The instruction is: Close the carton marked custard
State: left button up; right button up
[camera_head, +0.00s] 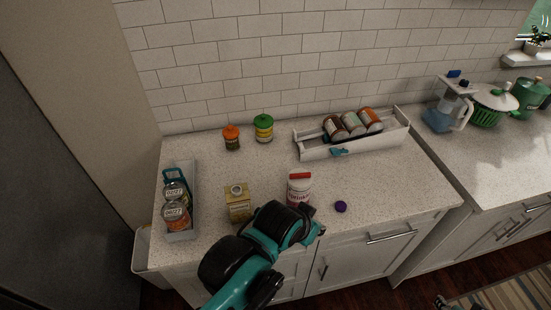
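A yellow carton (239,207) stands upright at the front of the counter; its print is too small to read. A pale round spout (236,190) shows on its top, with no coloured cap on it. A small purple round piece (341,206), cap-like, lies on the counter to the right. My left arm comes in from the bottom, and its gripper (308,212) is at the counter's front edge, between the carton and the purple piece. Its fingers are mostly hidden behind the wrist. Only a teal and black bit, perhaps my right gripper (441,301), shows at the bottom edge.
A grey tray (182,236) with cans is at the left. Two shakers, orange-lidded (231,138) and green-lidded (264,128), and a white rack (345,148) with several jars are behind.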

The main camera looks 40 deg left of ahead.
aim_at(238, 198)
jog(key=j+u, duration=0.15)
jog(key=u, duration=1.5)
